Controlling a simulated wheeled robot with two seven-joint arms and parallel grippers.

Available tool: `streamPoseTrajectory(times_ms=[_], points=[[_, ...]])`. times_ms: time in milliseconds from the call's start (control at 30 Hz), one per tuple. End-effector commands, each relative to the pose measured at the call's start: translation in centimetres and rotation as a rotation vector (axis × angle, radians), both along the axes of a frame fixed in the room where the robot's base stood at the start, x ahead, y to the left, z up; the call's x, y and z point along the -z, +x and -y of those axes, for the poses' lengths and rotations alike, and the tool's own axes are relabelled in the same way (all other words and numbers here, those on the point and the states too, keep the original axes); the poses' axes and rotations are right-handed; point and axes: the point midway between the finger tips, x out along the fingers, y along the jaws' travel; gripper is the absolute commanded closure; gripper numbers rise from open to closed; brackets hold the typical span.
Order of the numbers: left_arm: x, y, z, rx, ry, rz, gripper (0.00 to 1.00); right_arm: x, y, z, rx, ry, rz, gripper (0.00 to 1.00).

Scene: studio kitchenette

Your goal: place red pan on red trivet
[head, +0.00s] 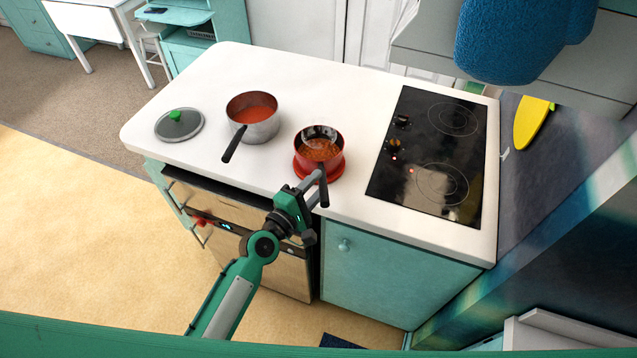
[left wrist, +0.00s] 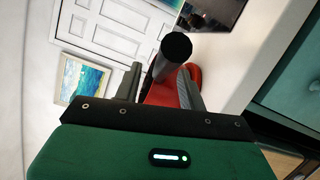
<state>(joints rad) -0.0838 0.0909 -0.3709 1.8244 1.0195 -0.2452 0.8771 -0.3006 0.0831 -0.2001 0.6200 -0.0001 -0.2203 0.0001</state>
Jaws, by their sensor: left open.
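The red pan (head: 341,150) holds brown-orange contents and stands upright on the counter's front part. The red trivet (head: 302,170) shows as a red rim under it; the pan appears to rest on it, though the contact is mostly hidden. The pan's dark handle (head: 323,190) points toward the front edge. My left gripper (head: 316,178) is open at the handle. In the left wrist view the dark handle (left wrist: 173,50) lies between the spread fingers of the left gripper (left wrist: 160,83), with red behind it. My right gripper is not in view.
A grey pot (head: 262,130) with red contents and a lid with a green knob (head: 180,125) stand to the left on the white counter (head: 200,85). A black cooktop (head: 425,150) is at right. A blue textured thing (head: 515,40) hangs at the upper right.

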Motion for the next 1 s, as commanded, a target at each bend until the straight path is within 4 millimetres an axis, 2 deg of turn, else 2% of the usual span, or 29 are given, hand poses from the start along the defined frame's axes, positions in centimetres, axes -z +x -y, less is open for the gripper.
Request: streamPoseTrajectory(times_ms=[300, 500, 700, 900, 1000], points=[[0.4, -5.5, -3.6, 0.001, 0.003, -0.001, 0.59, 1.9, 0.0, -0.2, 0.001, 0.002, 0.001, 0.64], [0.2, -7.8, -5.2, 0.000, 0.000, 0.000, 0.59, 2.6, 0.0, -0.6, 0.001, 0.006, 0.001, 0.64], [0.0, -8.7, -5.8, 0.001, 0.000, 0.002, 0.59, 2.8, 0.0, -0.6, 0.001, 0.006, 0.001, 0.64], [0.0, -8.7, -5.8, 0.000, 0.000, 0.001, 0.59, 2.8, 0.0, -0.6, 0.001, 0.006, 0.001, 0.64], [1.1, -8.5, -5.9, -0.006, 0.026, -0.007, 0.59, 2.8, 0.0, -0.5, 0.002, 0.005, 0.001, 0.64]])
